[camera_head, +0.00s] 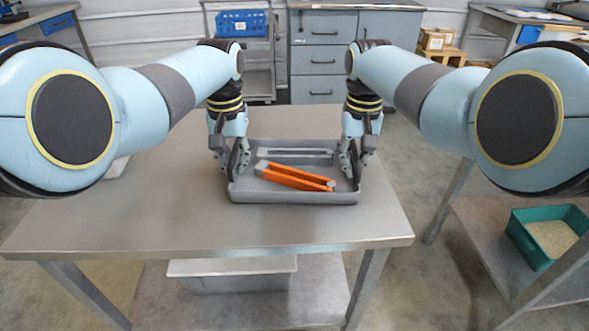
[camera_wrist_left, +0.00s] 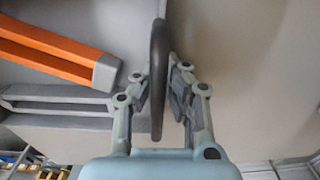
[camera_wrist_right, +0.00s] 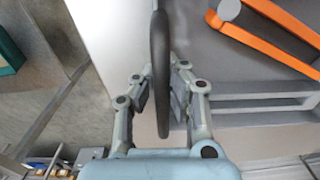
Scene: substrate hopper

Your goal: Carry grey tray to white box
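The grey tray (camera_head: 295,197) sits on the metal table, an orange channel-shaped part (camera_head: 290,176) and a grey one (camera_head: 300,153) lying in it. My left gripper (camera_head: 237,170) is at the tray's left wall, my right gripper (camera_head: 352,168) at its right wall. In the left wrist view the fingers (camera_wrist_left: 160,95) stand either side of the wall (camera_wrist_left: 158,70), seemingly with small gaps. The right wrist view shows the same fingers-around-wall pose (camera_wrist_right: 160,95). A white object (camera_head: 118,168) shows partly behind my left arm; I cannot tell whether it is the white box.
The table (camera_head: 200,225) is clear in front of the tray. A pale grey bin (camera_head: 235,283) stands on its lower shelf. A teal bin (camera_head: 530,250) of granules stands on a shelf at right. A blue crate (camera_head: 242,23) and drawer cabinets (camera_head: 322,60) are behind.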

